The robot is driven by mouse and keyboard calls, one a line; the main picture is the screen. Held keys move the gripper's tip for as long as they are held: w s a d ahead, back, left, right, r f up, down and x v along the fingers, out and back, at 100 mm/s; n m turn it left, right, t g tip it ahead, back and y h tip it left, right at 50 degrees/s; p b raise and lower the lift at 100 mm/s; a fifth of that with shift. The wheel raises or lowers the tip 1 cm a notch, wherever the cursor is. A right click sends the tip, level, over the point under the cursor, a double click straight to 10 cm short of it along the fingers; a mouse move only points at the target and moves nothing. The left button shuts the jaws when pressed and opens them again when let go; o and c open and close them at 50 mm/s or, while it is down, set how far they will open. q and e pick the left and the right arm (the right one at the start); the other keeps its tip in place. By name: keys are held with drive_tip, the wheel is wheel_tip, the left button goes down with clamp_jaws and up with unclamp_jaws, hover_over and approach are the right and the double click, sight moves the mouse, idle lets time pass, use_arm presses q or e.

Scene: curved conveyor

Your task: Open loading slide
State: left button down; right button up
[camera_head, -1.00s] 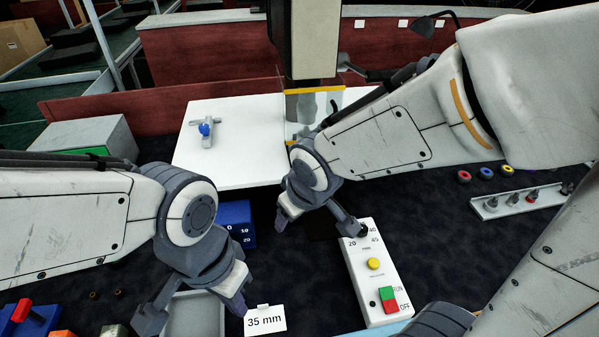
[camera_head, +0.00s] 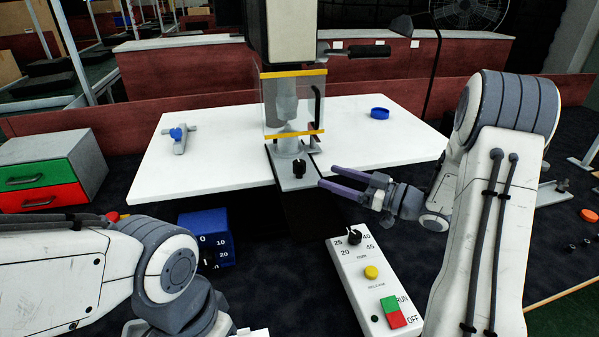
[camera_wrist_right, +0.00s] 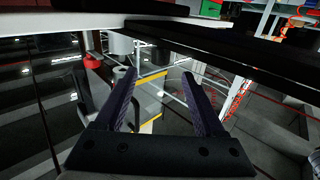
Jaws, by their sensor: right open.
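The loading slide (camera_head: 291,176) is a grey plate with a black knob (camera_head: 299,167), sticking out at the front of the press on the white table. Behind it stands a clear guard (camera_head: 280,103) with yellow bands at top and bottom; a yellow-edged clear part, likely this guard, also shows in the right wrist view (camera_wrist_right: 152,82). My right gripper (camera_head: 327,178) is open and empty, just right of the knob, its fingers pointing left towards the slide. The right wrist view shows both fingers (camera_wrist_right: 160,82) spread apart with nothing between them. My left gripper is below the picture edge; only its arm shows.
The control box (camera_head: 368,278) with a black dial, a yellow button and a red-green switch stands in front of the press. A blue box (camera_head: 207,238) is left of it. A blue ring (camera_head: 380,113) and a blue-knobbed tool (camera_head: 179,140) lie on the white table (camera_head: 217,165).

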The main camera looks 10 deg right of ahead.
sight(299, 166)
drive_tip(key=p+x, duration=0.1)
drive_tip(key=x, duration=0.9)
clamp_jaws()
idle(1.2)
